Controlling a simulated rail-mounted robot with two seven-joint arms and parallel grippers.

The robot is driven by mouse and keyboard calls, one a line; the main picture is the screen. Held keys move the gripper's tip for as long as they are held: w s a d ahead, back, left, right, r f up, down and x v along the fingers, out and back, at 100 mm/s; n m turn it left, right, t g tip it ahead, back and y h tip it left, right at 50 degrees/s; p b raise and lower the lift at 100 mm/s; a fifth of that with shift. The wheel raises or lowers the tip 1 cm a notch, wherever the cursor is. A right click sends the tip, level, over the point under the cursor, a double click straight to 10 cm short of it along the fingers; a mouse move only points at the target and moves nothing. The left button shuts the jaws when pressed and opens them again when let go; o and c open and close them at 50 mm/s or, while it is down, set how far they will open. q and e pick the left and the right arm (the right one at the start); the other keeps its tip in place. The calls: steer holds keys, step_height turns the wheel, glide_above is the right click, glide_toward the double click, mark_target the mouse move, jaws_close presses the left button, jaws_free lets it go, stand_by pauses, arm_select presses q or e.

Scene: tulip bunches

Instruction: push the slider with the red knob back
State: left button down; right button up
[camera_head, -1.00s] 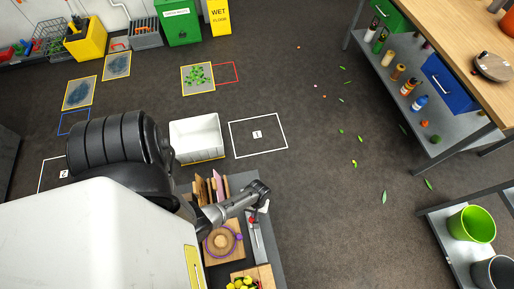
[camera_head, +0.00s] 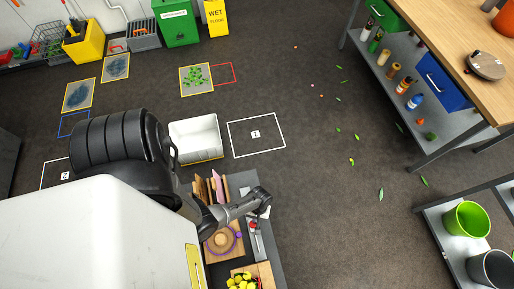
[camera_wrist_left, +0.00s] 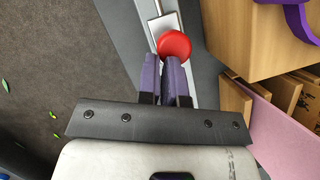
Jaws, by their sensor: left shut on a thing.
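The red knob (camera_head: 252,225) sits on a pale metal slider track (camera_head: 258,246) along the right side of the bench. In the left wrist view the round red knob (camera_wrist_left: 174,45) lies right at my fingertips, on a light plate over the track. My left gripper (camera_head: 259,212) is over the track at the knob. In the wrist view its two purple-grey fingers (camera_wrist_left: 165,62) are close together and shut on the knob. The fingers hide where they meet it. My right gripper is not in view.
Beside the track are a wooden block with a purple ring (camera_head: 238,235), upright boards (camera_head: 218,187) and a box of yellow flowers (camera_head: 242,282). A white bin (camera_head: 196,140) stands behind the bench. The floor to the right is mostly clear, with scattered leaves.

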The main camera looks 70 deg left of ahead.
arm_select(q)
steer(key=w+a+f+p+v, duration=0.1)
steer(key=p+v, duration=0.3)
steer(key=v, duration=0.7)
steer(key=w+a+y+b, duration=0.1)
steer(key=a+b, duration=0.4)
steer(key=a, duration=1.3)
steer(key=shift+h, duration=0.5)
steer(key=s+d+f+b, duration=0.1)
steer(key=d+f, duration=0.1)
steer(key=f, duration=0.1)
steer(key=s+d+f+b, duration=0.1)
steer(key=d+f, duration=0.2)
steer(key=s+d+f+b, duration=0.1)
steer(key=d+f, duration=0.2)
steer(key=shift+s+d+f, duration=0.15)
steer(key=shift+s, duration=0.15)
steer(key=shift+s+d, duration=0.2)
steer(key=shift+d, duration=0.2)
